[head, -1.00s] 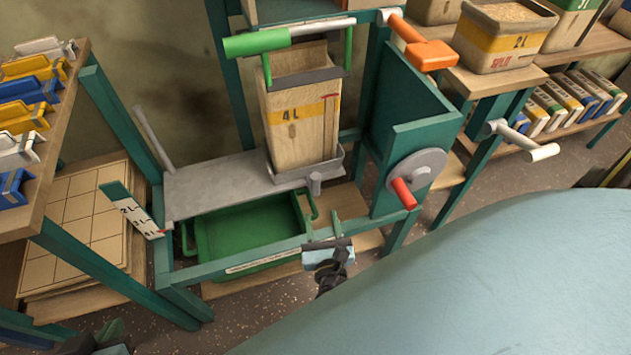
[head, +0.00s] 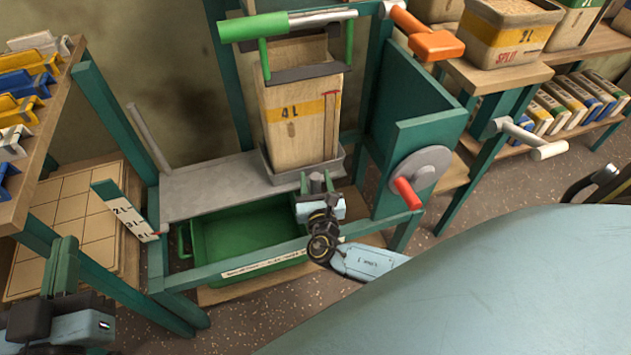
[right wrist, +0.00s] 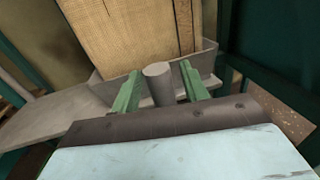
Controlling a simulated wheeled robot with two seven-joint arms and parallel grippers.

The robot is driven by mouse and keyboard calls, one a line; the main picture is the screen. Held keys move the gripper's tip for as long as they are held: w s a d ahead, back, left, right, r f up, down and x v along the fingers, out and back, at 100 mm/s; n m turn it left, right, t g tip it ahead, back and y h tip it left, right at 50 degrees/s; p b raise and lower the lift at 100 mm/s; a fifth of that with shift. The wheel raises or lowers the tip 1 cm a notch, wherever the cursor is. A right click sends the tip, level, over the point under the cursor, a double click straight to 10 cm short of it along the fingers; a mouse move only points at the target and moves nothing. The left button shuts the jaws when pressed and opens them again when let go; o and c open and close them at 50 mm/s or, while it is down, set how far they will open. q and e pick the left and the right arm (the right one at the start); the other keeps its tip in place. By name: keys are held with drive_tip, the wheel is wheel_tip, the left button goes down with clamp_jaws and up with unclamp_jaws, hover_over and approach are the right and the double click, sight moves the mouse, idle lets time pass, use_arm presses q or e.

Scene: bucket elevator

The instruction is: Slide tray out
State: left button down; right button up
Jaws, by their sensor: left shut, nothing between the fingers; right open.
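The grey tray (head: 287,178) sits on the right part of the grey shelf, and the wooden 4L bucket (head: 293,125) stands upright in it. The tray's round knob shows in the right wrist view (right wrist: 157,82). My right gripper (head: 316,183) is at the tray's front. In the right wrist view its two green fingers (right wrist: 159,92) are open, one on each side of the knob, with small gaps visible. My left gripper (head: 62,262) is at the lower left, away from the tray, shut and empty.
A green bin (head: 245,230) lies below the grey shelf (head: 210,188), behind the frame's front rail (head: 230,268). The shelf is bare left of the tray. A crank wheel with a red handle (head: 420,168) is on the right. A rack of coloured bars (head: 30,90) stands left.

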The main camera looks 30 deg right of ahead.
drive_tip(key=shift+w, duration=0.1)
drive_tip(key=shift+c, duration=0.3)
clamp_jaws()
drive_tip(key=shift+a, duration=0.1)
